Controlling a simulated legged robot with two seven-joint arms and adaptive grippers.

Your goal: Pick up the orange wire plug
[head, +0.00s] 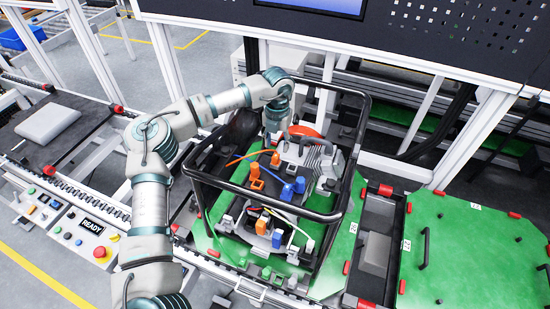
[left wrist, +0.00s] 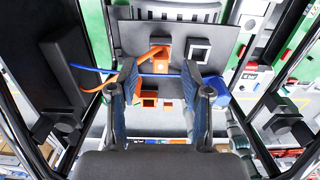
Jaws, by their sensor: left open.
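In the left wrist view, an orange plug (left wrist: 161,62) with an orange wire curving off to the left sits at a dark panel. My left gripper (left wrist: 158,70) is open, with one finger on each side of the plug and a gap to both. In the head view, my left gripper (head: 273,138) points down inside the black frame, just above the orange plug (head: 275,159). The orange wire (head: 240,159) runs left from there. Whether the plug is seated in a socket cannot be told. My right gripper is not in view.
A blue wire (left wrist: 105,70) crosses near the fingers, with a blue plug (left wrist: 216,91) at right. Orange sockets (left wrist: 149,99) lie between the fingers. The black tube frame (head: 350,135) surrounds the work. A green pallet (head: 465,260) is at right.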

